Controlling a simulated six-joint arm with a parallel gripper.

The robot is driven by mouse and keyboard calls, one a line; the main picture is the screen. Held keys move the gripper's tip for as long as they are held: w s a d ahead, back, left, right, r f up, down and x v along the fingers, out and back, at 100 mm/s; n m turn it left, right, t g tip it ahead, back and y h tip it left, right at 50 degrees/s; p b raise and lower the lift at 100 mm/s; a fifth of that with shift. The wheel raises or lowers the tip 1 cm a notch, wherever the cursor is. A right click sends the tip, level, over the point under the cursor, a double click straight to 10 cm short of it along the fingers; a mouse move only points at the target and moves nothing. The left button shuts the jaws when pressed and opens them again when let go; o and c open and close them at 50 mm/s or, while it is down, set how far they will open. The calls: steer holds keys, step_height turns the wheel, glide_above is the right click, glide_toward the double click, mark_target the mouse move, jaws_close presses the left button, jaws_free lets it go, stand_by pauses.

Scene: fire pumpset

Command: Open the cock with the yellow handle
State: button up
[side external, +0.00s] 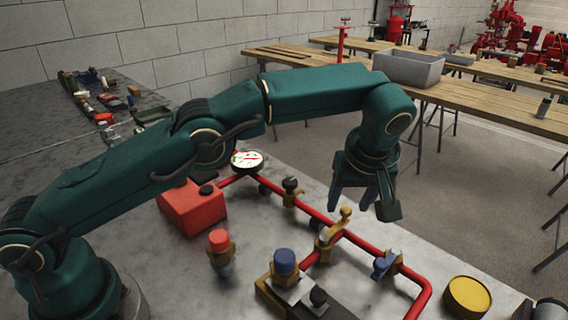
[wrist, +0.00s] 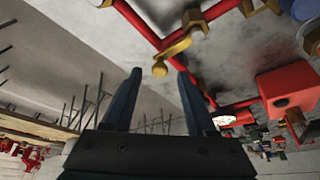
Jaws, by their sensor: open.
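The cock with the yellow handle (side external: 340,225) sits on the red pipe (side external: 312,209) near the middle of the bench in the side view. Its handle stands up at a tilt. My gripper (side external: 360,204) is open and empty, above and to the right of the handle in that view, with its fingers pointing down. In the wrist view the yellow handle (wrist: 171,53) shows beyond the fingertips, its rounded end between the two fingers of my gripper (wrist: 159,73). I see no contact.
A cock with a blue handle (side external: 385,265), a cock with a dark handle (side external: 291,186) and a pressure gauge (side external: 247,160) are on the same pipework. A red box (side external: 192,206), an orange-capped fitting (side external: 220,250) and a yellow round lid (side external: 467,296) stand nearby.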

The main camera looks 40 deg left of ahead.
steer(key=shift+v, duration=0.85)
steer(key=s+d, duration=0.8)
steer(key=shift+s+d, duration=0.2)
steer(key=shift+d, duration=0.1)
steer(key=s+a+r+n+t+h, duration=0.1)
steer(key=s+a+r+h, duration=0.1)
steer(key=a+r, duration=1.35)
steer(key=s+a+f+m+t, duration=0.1)
steer(key=s+a+f+m, duration=0.2)
steer(key=s+a, duration=0.45)
steer(key=s+d+f+m+h, duration=0.1)
steer(key=s+d+f+m, duration=0.1)
steer(key=s+f+m, duration=0.3)
step_height(320, 180, down, 2)
steer(key=shift+s+f+m, duration=0.1)
steer(key=shift+s+m, duration=0.05)
steer(key=shift+m, duration=0.95)
